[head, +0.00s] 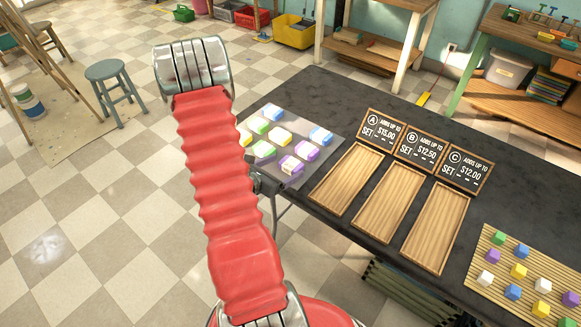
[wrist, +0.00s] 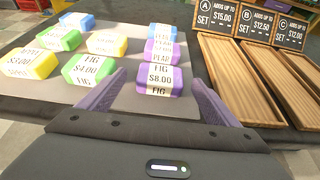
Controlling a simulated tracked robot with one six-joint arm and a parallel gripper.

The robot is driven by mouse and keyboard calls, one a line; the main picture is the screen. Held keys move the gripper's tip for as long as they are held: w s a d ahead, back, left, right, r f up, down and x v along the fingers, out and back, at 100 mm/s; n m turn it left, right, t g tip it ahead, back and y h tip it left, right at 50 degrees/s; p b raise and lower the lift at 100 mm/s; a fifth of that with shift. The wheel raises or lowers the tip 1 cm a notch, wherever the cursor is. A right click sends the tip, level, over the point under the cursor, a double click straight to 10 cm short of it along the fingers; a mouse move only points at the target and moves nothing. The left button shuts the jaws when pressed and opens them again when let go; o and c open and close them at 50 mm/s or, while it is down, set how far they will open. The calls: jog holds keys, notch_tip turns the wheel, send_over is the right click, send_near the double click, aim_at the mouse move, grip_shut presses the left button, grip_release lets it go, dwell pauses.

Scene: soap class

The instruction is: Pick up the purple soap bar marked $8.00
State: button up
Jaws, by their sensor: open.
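The purple soap bar marked $8.00 (wrist: 161,78) has a white paper band reading "FIG". In the wrist view it lies on the grey mat, between and just beyond the fingers of my gripper (wrist: 158,95). The gripper is open and empty. In the head view, a purple bar at the mat's front (head: 291,165) appears to be the same one; its price is too small to read there.
Close behind stands a blue-and-purple pair of bars (wrist: 162,42); a green $4.00 bar (wrist: 88,68) is to the left. Several more bars share the mat (wrist: 130,100). Three wooden trays (head: 346,180) with chalkboard signs (head: 381,130) stand right. A slatted board (head: 480,250) holds coloured cubes.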

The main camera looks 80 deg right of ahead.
aim_at(288, 166)
jog(key=shift+x, duration=1.4)
jog(key=shift+c, duration=0.3)
jog(key=c, duration=1.2)
jog(key=shift+o, duration=0.2)
jog(key=shift+r, duration=0.15)
notch_tip(288, 166, up, 10)
